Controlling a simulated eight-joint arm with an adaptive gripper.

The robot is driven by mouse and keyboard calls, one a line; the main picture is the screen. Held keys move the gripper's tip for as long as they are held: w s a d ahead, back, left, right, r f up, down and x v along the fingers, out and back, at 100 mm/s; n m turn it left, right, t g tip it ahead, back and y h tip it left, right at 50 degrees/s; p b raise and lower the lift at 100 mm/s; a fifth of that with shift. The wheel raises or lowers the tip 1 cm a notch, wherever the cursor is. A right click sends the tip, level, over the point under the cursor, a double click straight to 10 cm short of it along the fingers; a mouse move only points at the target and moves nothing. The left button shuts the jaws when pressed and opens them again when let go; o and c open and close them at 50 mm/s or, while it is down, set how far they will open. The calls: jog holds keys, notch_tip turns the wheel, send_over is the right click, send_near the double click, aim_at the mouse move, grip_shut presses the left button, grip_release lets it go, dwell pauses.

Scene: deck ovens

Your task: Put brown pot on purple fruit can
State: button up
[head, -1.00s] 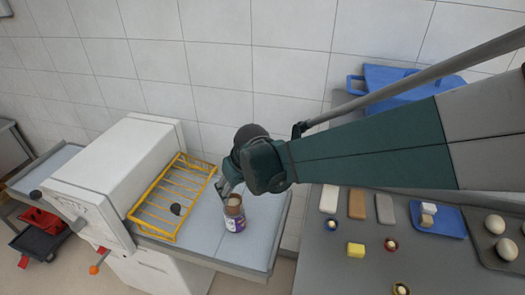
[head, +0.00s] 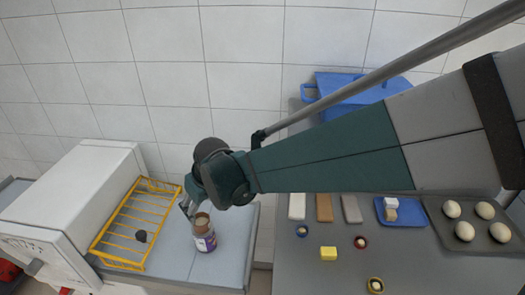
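The purple fruit can (head: 205,242) stands upright on the grey-blue surface right of the yellow rack, its purple and white label facing me. The brown pot (head: 202,221) is directly above the can and looks upright, seeming to rest on its top; the contact is too small to be sure of. My gripper (head: 187,208) is at the upper left of the pot, pointing down, with its fingers close beside the pot's rim. The fingers are small and partly hidden by the wrist, so I cannot tell whether they touch the pot or how far apart they are.
At right, a grey counter holds blocks, small bowls, a blue tray (head: 390,217) and an egg tray (head: 443,217). A blue bin (head: 350,88) stands behind my arm.

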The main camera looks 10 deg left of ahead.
jog(key=shift+d, duration=0.1)
jog(key=s+d+r+m+t+h, duration=0.1)
jog(key=d+r+m, duration=0.3)
jog(key=d, duration=1)
jog(key=s+d+r+m+t, duration=0.1)
jog(key=d+r, duration=0.5)
jog(key=d, duration=0.7)
jog(key=s+d+m+t+h, duration=0.1)
jog(key=s+d+m, duration=0.1)
jog(key=s+d, duration=0.4)
jog(key=s+d+m+t+h, duration=0.1)
jog(key=s+d+m, duration=0.2)
jog(key=d, duration=1.2)
jog(key=s, duration=0.3)
jog(key=shift+s, duration=0.2)
